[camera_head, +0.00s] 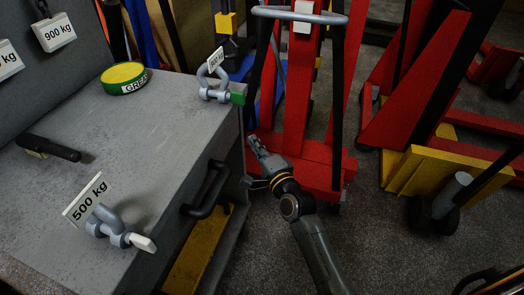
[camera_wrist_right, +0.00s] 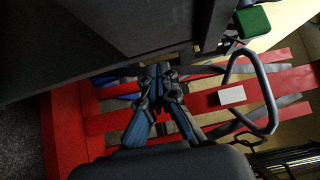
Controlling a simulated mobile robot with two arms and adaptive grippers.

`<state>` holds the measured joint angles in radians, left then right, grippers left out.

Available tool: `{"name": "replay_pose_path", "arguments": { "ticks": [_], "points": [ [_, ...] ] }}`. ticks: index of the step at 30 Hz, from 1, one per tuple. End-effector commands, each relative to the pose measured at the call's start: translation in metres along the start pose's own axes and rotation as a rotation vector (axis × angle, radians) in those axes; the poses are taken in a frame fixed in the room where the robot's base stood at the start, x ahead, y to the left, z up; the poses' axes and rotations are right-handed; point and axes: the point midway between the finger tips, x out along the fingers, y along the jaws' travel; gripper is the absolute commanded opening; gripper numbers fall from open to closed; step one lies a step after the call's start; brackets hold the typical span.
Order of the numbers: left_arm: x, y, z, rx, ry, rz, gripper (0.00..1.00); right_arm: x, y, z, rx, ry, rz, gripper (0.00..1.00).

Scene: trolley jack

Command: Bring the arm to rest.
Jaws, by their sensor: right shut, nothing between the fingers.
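My right arm (camera_head: 318,245) comes in from the bottom of the head view and reaches up past the front right side of the grey cabinet. My right gripper (camera_head: 256,143) is shut and empty, in the air beside the cabinet and in front of the red pallet trucks. In the right wrist view its two fingers (camera_wrist_right: 160,72) come together at the tips with nothing between them. My left gripper does not show in either view.
The grey cabinet (camera_head: 125,150) carries a shackle tagged 500 kg (camera_head: 108,225), another tagged shackle with a green pin (camera_head: 213,85) and a green-yellow grease tin (camera_head: 124,77). A black handle (camera_head: 207,190) juts from its front.

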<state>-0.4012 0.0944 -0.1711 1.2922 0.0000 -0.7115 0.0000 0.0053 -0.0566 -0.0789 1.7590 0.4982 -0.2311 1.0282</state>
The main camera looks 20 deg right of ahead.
Motion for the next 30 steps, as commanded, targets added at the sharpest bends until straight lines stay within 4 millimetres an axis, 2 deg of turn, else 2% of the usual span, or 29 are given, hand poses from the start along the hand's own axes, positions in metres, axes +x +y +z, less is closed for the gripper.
{"name": "replay_pose_path", "arguments": {
  "ticks": [1,6,12,14,16,17,20,23,24,26,27,29,30],
  "points": [
    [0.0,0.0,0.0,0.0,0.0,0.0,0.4,-0.01,0.001,-0.001,0.0,0.001,0.001,0.0],
    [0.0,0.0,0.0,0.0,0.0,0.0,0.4,-0.028,0.001,-0.002,0.0,0.002,0.001,0.0],
    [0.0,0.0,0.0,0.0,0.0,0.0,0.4,-0.033,0.001,-0.002,-0.001,0.002,0.001,0.0],
    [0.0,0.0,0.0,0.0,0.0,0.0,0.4,-0.034,0.006,-0.001,-0.011,0.0,0.012,0.0],
    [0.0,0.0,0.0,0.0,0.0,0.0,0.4,-0.036,0.022,0.001,-0.052,-0.009,0.051,0.0],
    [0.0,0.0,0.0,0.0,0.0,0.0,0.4,-0.038,0.033,0.002,-0.078,-0.016,0.078,0.0],
    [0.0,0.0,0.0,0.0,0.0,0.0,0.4,-0.052,0.088,0.009,-0.217,-0.058,0.205,0.0],
    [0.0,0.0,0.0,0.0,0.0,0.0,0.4,-0.079,0.158,0.015,-0.402,-0.136,0.37,0.0],
    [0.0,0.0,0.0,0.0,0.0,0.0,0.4,-0.092,0.185,0.018,-0.479,-0.175,0.434,0.0],
    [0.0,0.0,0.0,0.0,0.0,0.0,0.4,-0.116,0.226,0.021,-0.587,-0.242,0.528,0.0],
    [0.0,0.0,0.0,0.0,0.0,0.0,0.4,-0.134,0.251,0.022,-0.658,-0.291,0.588,0.0],
    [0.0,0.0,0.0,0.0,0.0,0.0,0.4,-0.163,0.287,0.022,-0.761,-0.372,0.675,0.0],
    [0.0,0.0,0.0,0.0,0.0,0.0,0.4,-0.184,0.31,0.022,-0.826,-0.429,0.73,0.0]
  ]
}}
